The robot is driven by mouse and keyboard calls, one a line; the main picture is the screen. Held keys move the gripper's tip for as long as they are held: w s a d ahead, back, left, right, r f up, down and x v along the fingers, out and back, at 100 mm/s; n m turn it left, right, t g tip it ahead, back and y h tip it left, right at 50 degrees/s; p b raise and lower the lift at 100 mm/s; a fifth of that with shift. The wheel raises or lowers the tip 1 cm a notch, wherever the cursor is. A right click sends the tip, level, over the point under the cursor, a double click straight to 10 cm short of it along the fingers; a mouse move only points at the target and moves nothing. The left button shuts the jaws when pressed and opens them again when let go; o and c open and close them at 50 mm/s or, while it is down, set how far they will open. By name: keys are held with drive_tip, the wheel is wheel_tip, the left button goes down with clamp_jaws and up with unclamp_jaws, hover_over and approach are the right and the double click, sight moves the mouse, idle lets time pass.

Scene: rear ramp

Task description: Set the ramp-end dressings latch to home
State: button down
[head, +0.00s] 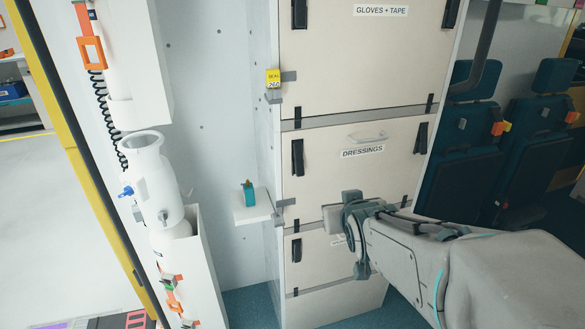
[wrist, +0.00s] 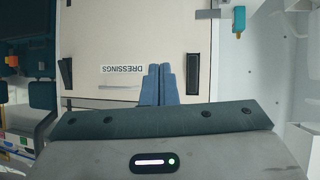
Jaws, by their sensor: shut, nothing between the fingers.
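The dressings panel (head: 325,172), pale with a "DRESSINGS" label and a white handle, is closed in the middle of the cabinet. A black latch strap (head: 298,157) stands upright at its left edge; another (head: 421,138) leans slightly at its right edge. In the upside-down wrist view the left strap appears at right (wrist: 192,73) and the right strap at left (wrist: 66,73). Which is the ramp-end latch I cannot tell. My gripper (head: 335,219) is shut and empty at the panel's lower part. Its fingers also show in the wrist view (wrist: 158,80), between the straps, touching neither visibly.
A grey bracket (head: 286,203) sits at the cabinet's left edge, by a white shelf (head: 253,207) with a teal item (head: 249,193). A yellow seal tag (head: 273,77) hangs higher up. White cylinders (head: 152,180) stand left; teal seats (head: 475,130) are right.

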drive_tip(key=w+a+f+t+y+b, duration=0.1)
drive_tip(key=f+t+b, duration=0.3)
drive_tip(key=b, duration=0.5)
drive_tip(key=w+a+f+n+t+y+b, duration=0.1)
drive_tip(key=w+a+f+t+y+b, duration=0.1)
drive_tip(key=w+f+t+y+b, duration=0.2)
drive_tip(key=f+t+b, duration=0.1)
drive_tip(key=t+b, duration=0.2)
drive_tip(key=b, duration=0.2)
drive_tip(key=shift+a+f+n, duration=0.15)
drive_tip(key=shift+a+n, duration=0.05)
drive_tip(key=shift+n, duration=0.1)
drive_tip(key=shift+r+y, duration=0.2)
drive_tip(key=shift+y, duration=0.1)
drive_tip(key=p+x, duration=0.1)
drive_tip(key=p, duration=0.4)
drive_tip(key=shift+w+r, duration=0.3)
drive_tip(key=p, duration=0.6)
drive_tip(key=shift+w+a+r, duration=0.15)
drive_tip(key=shift+w, duration=0.2)
